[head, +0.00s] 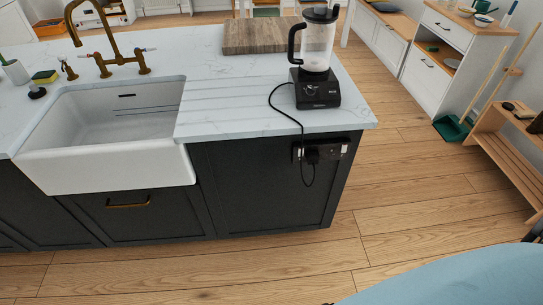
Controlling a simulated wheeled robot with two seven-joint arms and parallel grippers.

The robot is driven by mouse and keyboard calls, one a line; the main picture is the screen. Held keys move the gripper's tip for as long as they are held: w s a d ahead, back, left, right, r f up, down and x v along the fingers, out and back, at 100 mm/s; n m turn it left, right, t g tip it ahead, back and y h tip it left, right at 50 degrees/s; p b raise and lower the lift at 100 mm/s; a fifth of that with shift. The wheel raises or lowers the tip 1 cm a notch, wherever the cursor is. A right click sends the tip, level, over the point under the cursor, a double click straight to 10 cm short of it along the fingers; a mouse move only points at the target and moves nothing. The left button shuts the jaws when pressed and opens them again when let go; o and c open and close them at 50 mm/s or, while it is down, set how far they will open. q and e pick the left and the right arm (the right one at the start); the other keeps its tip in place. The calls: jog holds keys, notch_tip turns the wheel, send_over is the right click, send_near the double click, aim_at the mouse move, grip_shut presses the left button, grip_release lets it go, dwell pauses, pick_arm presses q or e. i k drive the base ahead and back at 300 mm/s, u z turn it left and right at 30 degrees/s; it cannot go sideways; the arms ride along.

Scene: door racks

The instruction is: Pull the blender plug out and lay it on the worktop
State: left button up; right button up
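A black blender (314,88) with a clear jug stands upright on the white marble worktop (240,115), near its right end. Its black cable (283,112) runs left from the base, over the front edge and hangs in a loop below the socket. The black plug (312,157) sits in the socket panel (333,150) on the dark cabinet front, just under the worktop edge. At this size its prongs cannot be seen. Neither of my grippers shows in this view.
A white sink (110,160) with a brass tap (110,58) is at the left. A wooden board (258,36) lies behind the blender. Bare worktop lies left of the blender. A blue rounded surface (460,280) fills the bottom right. The wooden floor before the cabinet is clear.

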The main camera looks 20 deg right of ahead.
aim_at(313, 158)
jog(key=u, duration=0.15)
jog(key=i, duration=0.85)
jog(key=z, duration=1.45)
